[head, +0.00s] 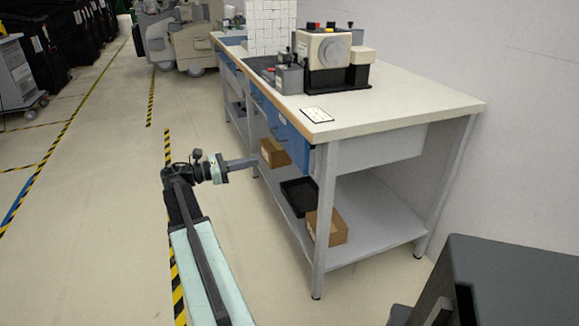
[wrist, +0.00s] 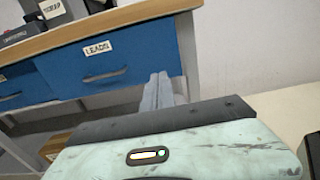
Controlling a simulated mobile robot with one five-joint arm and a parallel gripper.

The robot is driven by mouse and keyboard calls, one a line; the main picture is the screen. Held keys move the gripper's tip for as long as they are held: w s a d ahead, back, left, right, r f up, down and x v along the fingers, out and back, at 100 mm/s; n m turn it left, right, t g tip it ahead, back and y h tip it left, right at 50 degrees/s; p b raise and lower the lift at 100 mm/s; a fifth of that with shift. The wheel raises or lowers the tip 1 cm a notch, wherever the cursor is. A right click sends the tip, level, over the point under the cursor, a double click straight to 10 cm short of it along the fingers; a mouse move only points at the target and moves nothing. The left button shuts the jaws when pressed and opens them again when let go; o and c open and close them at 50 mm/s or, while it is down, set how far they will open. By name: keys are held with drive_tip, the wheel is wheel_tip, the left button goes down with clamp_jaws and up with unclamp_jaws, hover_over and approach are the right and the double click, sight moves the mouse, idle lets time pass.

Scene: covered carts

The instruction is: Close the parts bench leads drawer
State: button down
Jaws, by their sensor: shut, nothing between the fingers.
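My gripper (head: 252,162) is shut and empty in the head view, low in front of the bench. In the wrist view its fingers (wrist: 158,82) point toward the right end of the drawer front, right of the handle. Contact is not clear.
The parts bench (head: 400,95) carries a cream machine (head: 328,52) and a white card. Another blue drawer (wrist: 20,87) is to the left. Boxes (head: 327,228) and a black tray (head: 299,196) lie on the lower shelf. The floor left of the bench is clear.

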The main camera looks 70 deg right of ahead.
sight(298, 151)
drive_tip(key=x, duration=1.4)
drive_tip(key=shift+w, duration=0.1)
